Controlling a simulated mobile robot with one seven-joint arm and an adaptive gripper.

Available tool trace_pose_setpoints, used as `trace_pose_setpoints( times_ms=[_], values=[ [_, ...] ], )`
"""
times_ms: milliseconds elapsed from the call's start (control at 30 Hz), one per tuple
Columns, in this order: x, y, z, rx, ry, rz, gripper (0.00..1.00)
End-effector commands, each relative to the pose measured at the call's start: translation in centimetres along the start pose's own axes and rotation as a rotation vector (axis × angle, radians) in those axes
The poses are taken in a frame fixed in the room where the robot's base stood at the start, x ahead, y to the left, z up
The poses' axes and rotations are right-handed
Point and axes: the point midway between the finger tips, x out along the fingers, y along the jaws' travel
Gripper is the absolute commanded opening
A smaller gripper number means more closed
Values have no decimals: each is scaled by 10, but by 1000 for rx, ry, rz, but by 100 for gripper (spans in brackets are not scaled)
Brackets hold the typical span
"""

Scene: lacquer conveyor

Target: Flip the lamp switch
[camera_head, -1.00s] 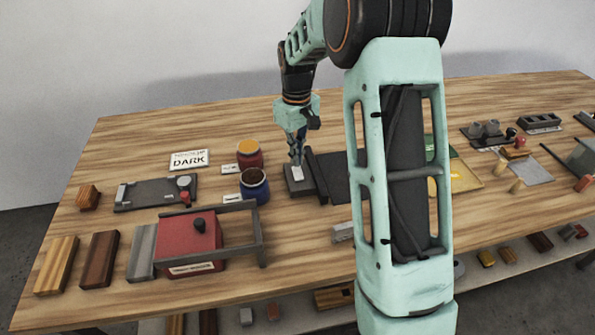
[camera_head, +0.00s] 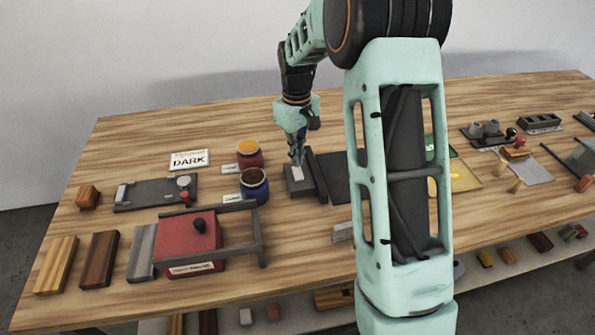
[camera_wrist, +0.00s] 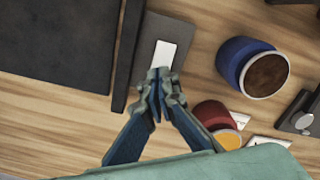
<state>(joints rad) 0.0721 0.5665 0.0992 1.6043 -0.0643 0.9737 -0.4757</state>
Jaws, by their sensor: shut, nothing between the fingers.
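The switch is a dark grey block (camera_head: 300,190) with a small white rocker (camera_head: 297,174) on top, on the table left of my forearm. In the wrist view the white rocker (camera_wrist: 164,52) lies on the dark block (camera_wrist: 153,30). My gripper (camera_head: 297,162) is shut and empty, pointing down at the rocker. In the wrist view its closed fingertips (camera_wrist: 160,74) are at the rocker's near end and cover part of it. I cannot tell whether they touch it. No lamp is clearly recognisable.
A dark upright bar (camera_wrist: 127,50) and dark panel (camera_wrist: 60,40) stand close beside the switch. Blue (camera_head: 254,188) and red (camera_head: 249,156) paint pots stand to its left. A red box with a grey frame (camera_head: 190,242) is at front left. My forearm hides the table's middle.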

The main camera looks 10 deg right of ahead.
Motion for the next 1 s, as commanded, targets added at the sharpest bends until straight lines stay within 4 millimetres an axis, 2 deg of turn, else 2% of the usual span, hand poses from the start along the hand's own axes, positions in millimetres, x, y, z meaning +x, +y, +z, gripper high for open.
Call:
trace_pose_setpoints(
  times_ms=[1000],
  values=[
    [16, 0, 0, 0, -1, 0, 0]
  ],
)
